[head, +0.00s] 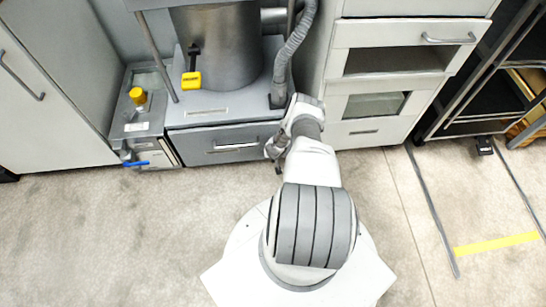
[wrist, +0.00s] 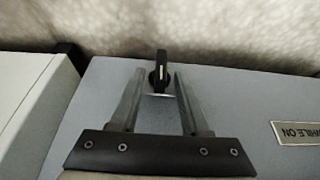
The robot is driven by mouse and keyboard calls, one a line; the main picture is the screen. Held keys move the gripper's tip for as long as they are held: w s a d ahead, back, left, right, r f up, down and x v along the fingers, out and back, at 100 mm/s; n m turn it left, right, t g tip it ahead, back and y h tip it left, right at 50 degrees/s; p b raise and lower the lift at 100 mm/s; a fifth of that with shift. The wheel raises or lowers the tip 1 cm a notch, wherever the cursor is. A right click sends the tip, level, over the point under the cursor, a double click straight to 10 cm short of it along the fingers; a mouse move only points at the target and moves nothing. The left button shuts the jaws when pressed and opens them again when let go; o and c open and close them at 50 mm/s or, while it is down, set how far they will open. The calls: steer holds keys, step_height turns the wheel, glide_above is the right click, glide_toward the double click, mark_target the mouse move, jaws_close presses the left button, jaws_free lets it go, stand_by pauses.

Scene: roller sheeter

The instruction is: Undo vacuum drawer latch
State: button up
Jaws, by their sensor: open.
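In the wrist view a small black latch knob (wrist: 161,68) with a pale mark stands at the edge of a grey panel (wrist: 245,95). My gripper (wrist: 159,78) is open. Its two grey fingers reach toward the knob, one on each side, with gaps showing; I cannot tell whether either finger touches it. In the head view the dark grey drawer (head: 190,147) with a bar handle sits low under the metal vacuum cylinder (head: 218,45). My gripper (head: 275,148) is at the drawer's right end. The latch cannot be made out there, near my gripper and wrist.
A unit with a yellow knob (head: 138,96) and a blue lever (head: 135,163) stands left of the drawer. A grey hose (head: 292,50) runs down above my wrist. White drawers (head: 362,132) stand close on the right. The floor (head: 100,235) in front is clear.

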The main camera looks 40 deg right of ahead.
jaws_close()
steer(key=shift+s, duration=0.1)
steer(key=shift+s+d+f+m+t+y+b, duration=0.1)
steer(key=shift+d+m+t+y+b, duration=0.1)
steer(key=shift+t+y+b, duration=0.6)
steer(key=shift+s+d+m+t+y+b, duration=0.15)
steer(key=shift+t+y+b, duration=0.25)
steer(key=shift+y, duration=0.7)
